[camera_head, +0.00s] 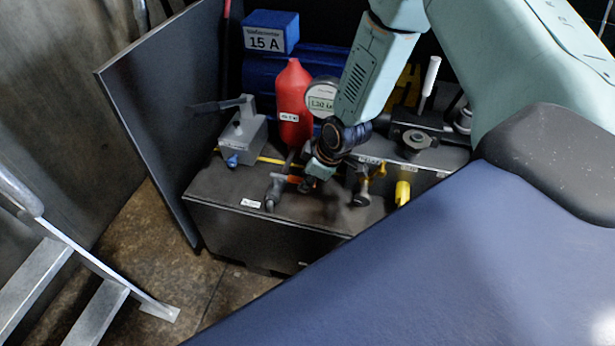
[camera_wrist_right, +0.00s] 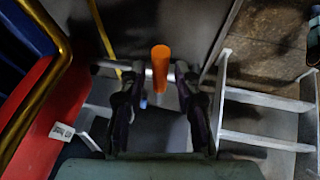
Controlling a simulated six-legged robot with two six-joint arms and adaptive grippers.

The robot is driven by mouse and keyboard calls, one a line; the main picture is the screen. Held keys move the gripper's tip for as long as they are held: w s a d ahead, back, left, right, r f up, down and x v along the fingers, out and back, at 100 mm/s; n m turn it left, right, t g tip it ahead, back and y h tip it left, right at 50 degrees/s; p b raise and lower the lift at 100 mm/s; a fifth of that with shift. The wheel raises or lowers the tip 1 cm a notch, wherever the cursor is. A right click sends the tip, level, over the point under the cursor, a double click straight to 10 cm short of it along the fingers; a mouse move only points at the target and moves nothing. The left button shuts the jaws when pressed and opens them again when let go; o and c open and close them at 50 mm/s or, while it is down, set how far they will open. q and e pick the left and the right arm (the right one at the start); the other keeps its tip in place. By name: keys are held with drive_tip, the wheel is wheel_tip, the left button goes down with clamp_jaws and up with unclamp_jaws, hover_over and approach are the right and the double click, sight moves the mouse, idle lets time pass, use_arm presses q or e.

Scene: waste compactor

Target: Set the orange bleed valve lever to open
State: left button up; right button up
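In the right wrist view the orange lever (camera_wrist_right: 161,68) stands between the two dark fingers of my right gripper (camera_wrist_right: 157,78). The fingers are apart, with a gap visible on each side of the lever. The valve body is largely hidden. My left gripper is not in view.
A red bottle (camera_head: 294,105) and a round gauge (camera_head: 321,98) stand close behind. A grey box with a lever (camera_head: 242,136) is to the left. A yellow handle (camera_head: 403,193) is to the right. A dark upright panel (camera_head: 160,110) bounds the bench's left side.

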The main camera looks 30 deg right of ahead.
clamp_jaws()
idle(0.3)
